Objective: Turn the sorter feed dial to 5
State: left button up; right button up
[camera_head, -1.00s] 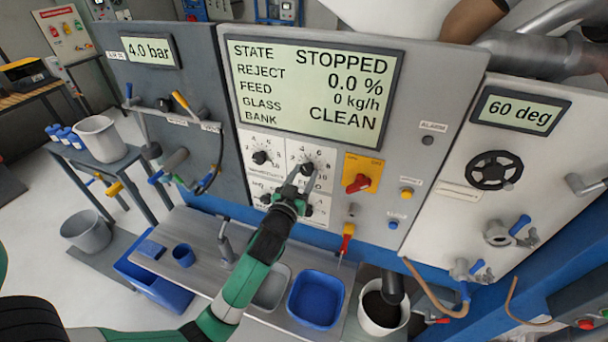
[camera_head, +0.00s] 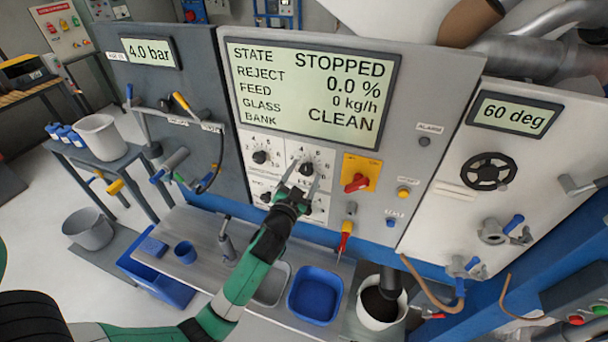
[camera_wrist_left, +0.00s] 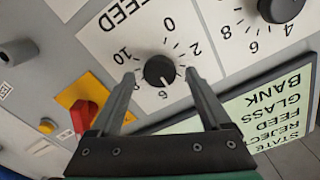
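The sorter feed dial is a black round knob (camera_head: 306,169) on a white scale plate below the big screen. In the left wrist view the knob (camera_wrist_left: 160,72) has the word FEED above its scale, upside down. Its white pointer line points down in that view, close to the 6 and a little toward the partly hidden 4 side; the exact reading is hard to tell. My left gripper (camera_head: 299,184) is open, its two fingers on either side of the knob with gaps visible between them and it. My right gripper is not in view.
A similar dial (camera_head: 260,157) sits to the left, with more dials below, partly hidden by my gripper. A red switch on a yellow plate (camera_head: 357,173) is close on the right. The large screen (camera_head: 310,95) reads STOPPED. A blue bin (camera_head: 316,298) stands below.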

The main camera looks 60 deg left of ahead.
pick_arm(q)
jog(key=b+v, duration=0.1)
jog(key=v, duration=1)
jog(key=shift+s+d, duration=0.2)
jog(key=shift+s, duration=0.05)
